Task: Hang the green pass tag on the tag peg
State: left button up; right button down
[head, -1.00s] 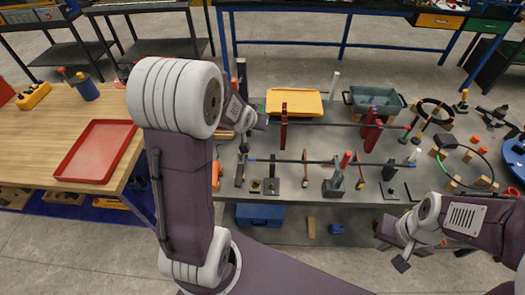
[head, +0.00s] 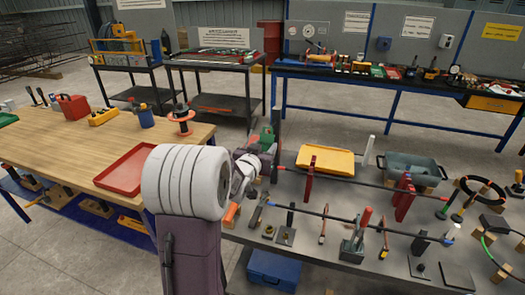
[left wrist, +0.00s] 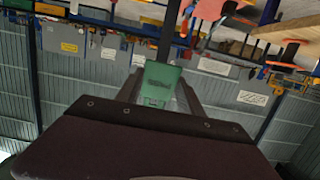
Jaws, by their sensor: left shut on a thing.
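The green pass tag (left wrist: 160,84) is between the two fingers of my left gripper (left wrist: 158,92) in the left wrist view, with faint dark print on it. My left gripper (head: 262,150) is shut on it. In the head view the green tag (head: 267,136) shows just beyond the fingers, beside a dark upright post (head: 277,125) at the bench's far left. The same post seems to stand behind the tag in the wrist view (left wrist: 168,38). I cannot make out a tag peg, or whether tag and post touch. My right gripper is out of view.
A yellow tray (head: 325,160), a grey-green bin (head: 412,168), red stands (head: 405,198) with bars and small tools crowd the grey bench (head: 330,262). A wooden table (head: 60,150) with a red tray (head: 125,170) stands left. Open floor lies behind.

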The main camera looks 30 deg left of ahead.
pick_arm(q)
jog(key=shift+a+x, duration=0.25)
jog(key=shift+x, duration=1)
jog(key=shift+w+p, duration=0.3)
jog(key=shift+w, duration=0.15)
jog(key=shift+p+x, duration=0.3)
jog(key=shift+x, duration=1.25)
jog(key=shift+w+a+f+b, duration=0.2)
jog(key=shift+w+f+b, duration=0.15)
jog(key=shift+w+b, duration=0.2)
jog(key=o, duration=1.5)
